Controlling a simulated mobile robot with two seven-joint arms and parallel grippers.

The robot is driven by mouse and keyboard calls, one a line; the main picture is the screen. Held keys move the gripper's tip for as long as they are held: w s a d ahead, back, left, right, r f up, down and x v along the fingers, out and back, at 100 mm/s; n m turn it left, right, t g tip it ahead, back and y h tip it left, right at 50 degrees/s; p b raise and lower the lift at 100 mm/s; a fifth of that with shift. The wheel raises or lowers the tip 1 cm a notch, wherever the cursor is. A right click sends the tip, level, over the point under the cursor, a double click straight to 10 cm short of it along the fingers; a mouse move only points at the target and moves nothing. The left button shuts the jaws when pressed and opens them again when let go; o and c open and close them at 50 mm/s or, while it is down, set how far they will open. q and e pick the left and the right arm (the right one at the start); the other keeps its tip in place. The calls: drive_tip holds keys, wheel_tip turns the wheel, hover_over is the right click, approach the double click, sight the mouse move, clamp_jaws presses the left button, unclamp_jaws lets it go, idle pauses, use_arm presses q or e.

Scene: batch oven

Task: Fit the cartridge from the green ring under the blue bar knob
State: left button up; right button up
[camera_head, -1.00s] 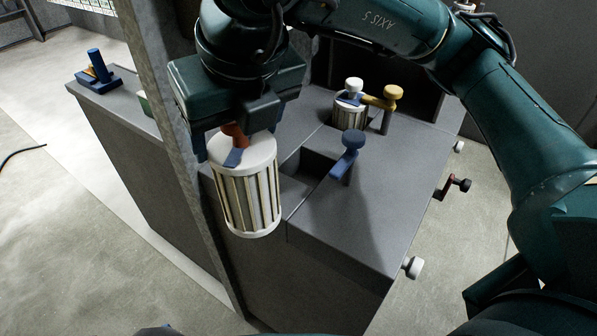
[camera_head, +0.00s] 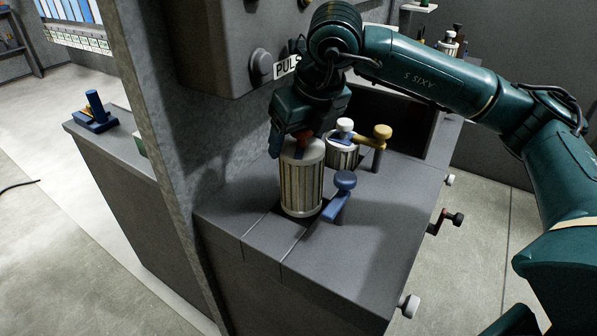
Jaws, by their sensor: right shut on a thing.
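The cartridge hangs upright over the dark recess (camera_head: 272,222) in the grey bench top, left of the blue bar knob (camera_head: 345,181). Its lower end hides much of the recess; I cannot tell whether it has entered it. The blue knob stands on the bench with its bar pointing toward the lower left, close to the cartridge. No green ring shows clearly. My left gripper is not in view.
A second cartridge (camera_head: 342,155) with a white handle stands behind, beside a yellow bar knob (camera_head: 380,134). A grey post (camera_head: 165,150) rises on the left. A grey box (camera_head: 225,60) overhangs behind. Side knobs (camera_head: 408,306) project from the bench's right side.

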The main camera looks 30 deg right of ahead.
sight(299, 173)
wheel_tip(299, 173, down, 4)
drive_tip(key=shift+r, duration=0.25)
drive_tip(key=shift+f+b, duration=0.3)
drive_tip(key=shift+f, duration=1.65)
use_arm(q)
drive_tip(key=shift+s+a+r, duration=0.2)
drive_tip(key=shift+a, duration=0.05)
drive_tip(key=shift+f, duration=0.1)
use_arm(e)
drive_tip(key=shift+f, duration=0.1)
drive_tip(key=shift+f+b, duration=0.2)
drive_tip(key=shift+b, duration=0.1)
drive_tip(key=o, duration=1.6)
drive_tip(key=shift+r, duration=0.1)
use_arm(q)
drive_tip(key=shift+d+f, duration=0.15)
